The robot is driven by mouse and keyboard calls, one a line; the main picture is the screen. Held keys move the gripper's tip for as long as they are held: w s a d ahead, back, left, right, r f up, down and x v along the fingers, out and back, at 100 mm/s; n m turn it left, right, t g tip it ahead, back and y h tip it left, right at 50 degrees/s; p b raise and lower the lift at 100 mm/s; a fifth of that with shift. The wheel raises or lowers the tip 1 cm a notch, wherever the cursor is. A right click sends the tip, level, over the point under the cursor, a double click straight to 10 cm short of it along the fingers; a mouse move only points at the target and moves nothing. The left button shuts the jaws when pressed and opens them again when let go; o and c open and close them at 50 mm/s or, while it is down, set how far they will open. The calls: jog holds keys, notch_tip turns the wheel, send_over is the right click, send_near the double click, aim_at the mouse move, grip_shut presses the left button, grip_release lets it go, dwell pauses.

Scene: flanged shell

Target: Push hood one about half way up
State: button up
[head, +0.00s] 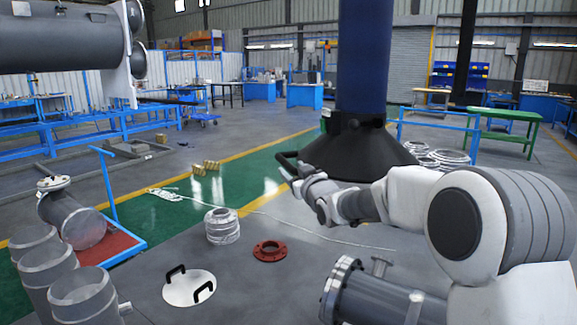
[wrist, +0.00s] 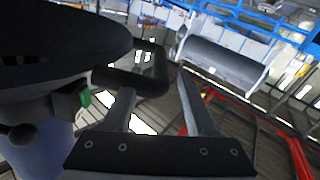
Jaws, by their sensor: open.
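The hood (head: 362,152) is a black cone hanging low under a blue vertical duct (head: 365,55) in the head view. In the wrist view its dark rim (wrist: 60,50) fills the upper left, with a black bent handle (wrist: 128,80) reaching out from it. My gripper (head: 296,172) is at the hood's left edge, by the handle. In the wrist view my gripper (wrist: 156,88) is open, with the handle's bar across the left fingertip and its outer corner between the two fingers. I cannot tell whether they touch.
A red flange ring (head: 270,251), a round white plate with black handles (head: 189,288) and a coil (head: 222,226) lie on the floor below. Grey pipe pieces (head: 82,295) stand at left. A flanged pipe (head: 375,298) is below my arm. Open floor lies beyond the hood's left.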

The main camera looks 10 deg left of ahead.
aim_at(288, 162)
jog(key=shift+x, duration=1.9)
jog(key=shift+c, duration=0.4)
grip_shut()
